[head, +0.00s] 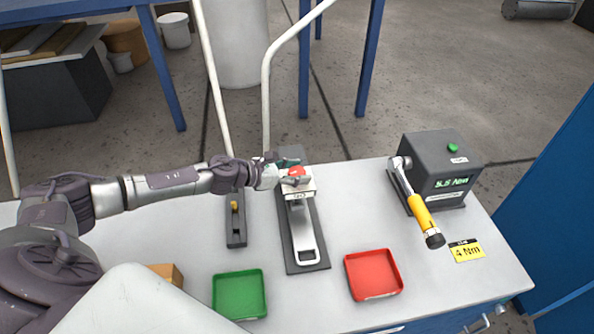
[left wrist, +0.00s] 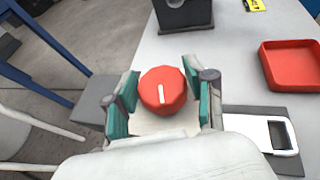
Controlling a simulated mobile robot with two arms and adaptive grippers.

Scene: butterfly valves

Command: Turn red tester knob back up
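The red tester knob (left wrist: 162,92) is round with a white pointer line, upright in the left wrist view. It sits on top of the tester (head: 304,229), a grey base with a light metal lever loop. In the head view, the knob (head: 296,172) is partly hidden by my left gripper (head: 290,170). In the left wrist view, my left gripper (left wrist: 161,88) has its teal-padded fingers on either side of the knob. Slim gaps show beside the knob, so the fingers look open around it. My right gripper is not in view.
A green tray (head: 240,316) and a red tray (head: 347,273) lie on the white table near its front. A torque wrench with a yellow handle (head: 423,213) leans at the dark display box (head: 436,148). A yellow 4 Nm card (head: 467,251) lies at right.

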